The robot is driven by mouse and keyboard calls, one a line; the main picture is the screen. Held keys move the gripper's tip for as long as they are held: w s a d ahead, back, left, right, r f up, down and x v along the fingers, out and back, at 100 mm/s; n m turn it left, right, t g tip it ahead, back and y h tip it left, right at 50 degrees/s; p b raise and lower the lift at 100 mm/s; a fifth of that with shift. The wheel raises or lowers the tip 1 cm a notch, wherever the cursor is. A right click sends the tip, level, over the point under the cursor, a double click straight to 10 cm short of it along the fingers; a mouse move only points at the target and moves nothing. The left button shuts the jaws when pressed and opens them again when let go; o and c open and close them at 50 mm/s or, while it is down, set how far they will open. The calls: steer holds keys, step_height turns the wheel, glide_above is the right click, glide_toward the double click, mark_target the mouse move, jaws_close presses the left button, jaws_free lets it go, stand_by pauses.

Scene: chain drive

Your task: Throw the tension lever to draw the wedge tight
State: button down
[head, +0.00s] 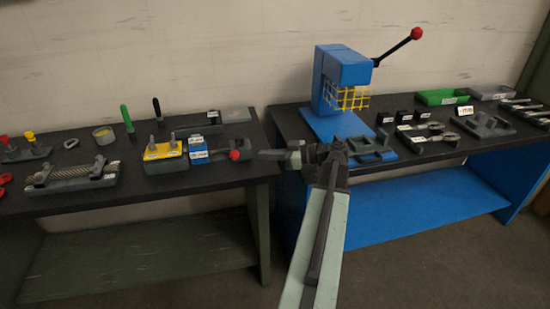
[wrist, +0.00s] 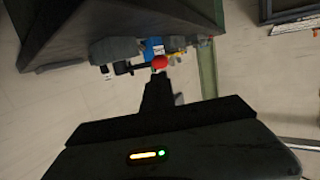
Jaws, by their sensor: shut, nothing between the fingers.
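A short lever with a red knob (head: 234,155) sticks out of the right side of a blue labelled block (head: 198,150) on the left bench. Beside the block is a yellow plate (head: 163,150) with two pegs on a grey base; I cannot make out the wedge. My gripper (head: 266,155) is shut and empty, a little to the right of the red knob and pointing towards it. In the wrist view the red knob (wrist: 160,62) lies just beyond my fingertips (wrist: 157,76), with the blue block (wrist: 153,46) behind it. I cannot tell whether they touch.
A blue press (head: 342,75) with a yellow grid guard and a long red-knobbed lever (head: 416,33) stands on the right bench. A chain fixture (head: 72,177) and upright green and black handles sit on the left bench. A gap separates the benches.

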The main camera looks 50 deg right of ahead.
steer(key=b+x, duration=0.1)
steer(key=x, duration=0.6)
steer(key=shift+w+a, duration=0.1)
steer(key=shift+w, duration=0.1)
steer(key=shift+a, duration=0.1)
steer(key=shift+s, duration=0.1)
